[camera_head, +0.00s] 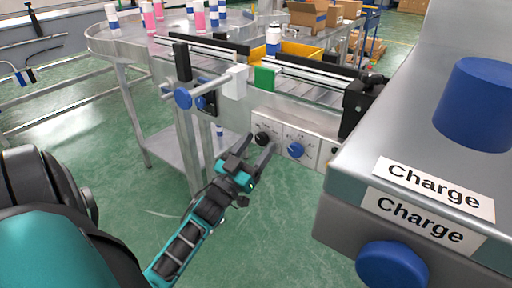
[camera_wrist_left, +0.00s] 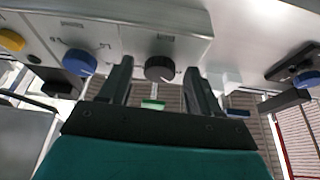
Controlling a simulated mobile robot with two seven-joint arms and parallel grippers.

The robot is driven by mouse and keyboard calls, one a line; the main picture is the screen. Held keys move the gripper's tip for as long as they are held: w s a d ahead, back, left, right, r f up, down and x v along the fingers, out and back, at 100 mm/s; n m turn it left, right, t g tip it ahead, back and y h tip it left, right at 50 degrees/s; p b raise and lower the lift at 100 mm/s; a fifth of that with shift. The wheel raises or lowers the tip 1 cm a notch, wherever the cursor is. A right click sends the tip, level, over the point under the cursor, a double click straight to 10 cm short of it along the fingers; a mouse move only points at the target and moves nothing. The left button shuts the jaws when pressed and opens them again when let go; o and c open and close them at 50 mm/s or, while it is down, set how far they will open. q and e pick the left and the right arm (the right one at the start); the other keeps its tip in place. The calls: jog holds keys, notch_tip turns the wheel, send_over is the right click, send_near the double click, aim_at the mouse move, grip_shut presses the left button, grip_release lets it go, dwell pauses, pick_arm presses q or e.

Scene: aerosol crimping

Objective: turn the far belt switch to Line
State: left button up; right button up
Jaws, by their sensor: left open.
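A grey control panel (camera_head: 278,131) on the conveyor's side carries a black knob (camera_head: 262,139) at its left and a blue knob (camera_head: 296,150) beside it. The labels are too small to read, so I cannot tell which position the black knob points to. My left gripper (camera_head: 257,148) is open and empty at the black knob. In the left wrist view the black knob (camera_wrist_left: 160,68) shows between the two fingers (camera_wrist_left: 159,72), slightly beyond the tips; I see no contact. The blue knob (camera_wrist_left: 79,62) lies left of the fingers there. My right gripper is out of view.
A grey machine labelled Charge (camera_head: 428,215), with big blue buttons, fills the right side close by. Above the panel are the conveyor belt with a white-and-blue can (camera_head: 273,40), a green block (camera_head: 264,78) and a yellow bin (camera_head: 298,51).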

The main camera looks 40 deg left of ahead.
pick_arm(q)
jog(key=shift+c, duration=0.3)
jog(key=c, duration=1)
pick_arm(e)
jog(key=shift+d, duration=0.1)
